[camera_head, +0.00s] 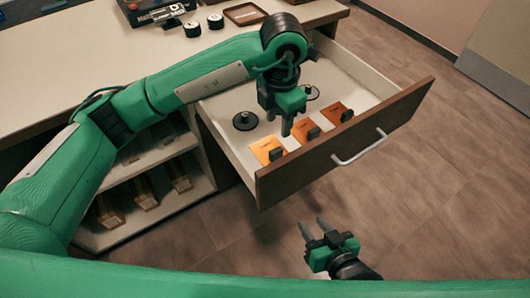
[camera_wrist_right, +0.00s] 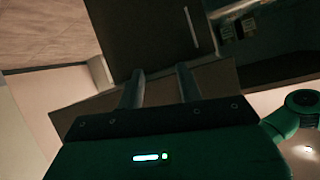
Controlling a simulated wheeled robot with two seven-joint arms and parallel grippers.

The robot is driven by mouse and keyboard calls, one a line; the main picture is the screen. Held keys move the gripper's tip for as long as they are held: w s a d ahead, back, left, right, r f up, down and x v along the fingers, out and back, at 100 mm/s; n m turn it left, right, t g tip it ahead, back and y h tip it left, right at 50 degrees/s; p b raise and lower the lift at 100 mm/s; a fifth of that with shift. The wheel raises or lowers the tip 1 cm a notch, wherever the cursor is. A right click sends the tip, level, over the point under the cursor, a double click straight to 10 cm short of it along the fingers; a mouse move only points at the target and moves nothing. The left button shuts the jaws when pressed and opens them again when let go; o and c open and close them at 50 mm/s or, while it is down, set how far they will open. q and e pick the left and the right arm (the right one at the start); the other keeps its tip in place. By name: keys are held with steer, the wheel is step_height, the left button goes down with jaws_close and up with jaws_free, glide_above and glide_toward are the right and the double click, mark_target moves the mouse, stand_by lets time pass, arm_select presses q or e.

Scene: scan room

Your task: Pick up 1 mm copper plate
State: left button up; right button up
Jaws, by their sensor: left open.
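Three orange-copper plates lie in a row along the front of the open drawer: a left plate (camera_head: 264,149), a middle plate (camera_head: 302,133) and a right plate (camera_head: 334,115). My left gripper (camera_head: 280,128) is open, pointing down over the drawer just above and between the left and middle plates. My right gripper (camera_head: 312,226) is open and empty, low in front of the drawer; its spread fingers show in the right wrist view (camera_wrist_right: 160,88).
The drawer (camera_head: 345,150) is pulled out, with a handle (camera_head: 360,148) on its front. A black round object (camera_head: 245,121) lies in it. The countertop (camera_head: 130,60) holds a tray (camera_head: 245,14) and small round items. Shelves with labelled pieces (camera_head: 144,194) sit below. The floor at right is clear.

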mark_target(276, 150)
arm_select(q)
step_height(276, 150, down, 8)
steer(key=shift+w+f+b, duration=0.1)
steer(key=shift+f+b, duration=0.15)
steer(key=shift+b, duration=0.3)
steer(key=f, duration=0.3)
steer(key=shift+w+a+f+b, duration=0.1)
steer(key=shift+w+f+b, duration=0.2)
steer(key=shift+w+b, duration=0.05)
steer(key=shift+f, duration=0.4)
jaws_close()
arm_select(e)
steer(key=w+r+t, duration=0.1)
steer(key=w+a+r+t+y, duration=0.1)
steer(key=r+t, duration=0.1)
steer(key=shift+a+r+t, duration=0.2)
steer(key=shift+t, duration=0.1)
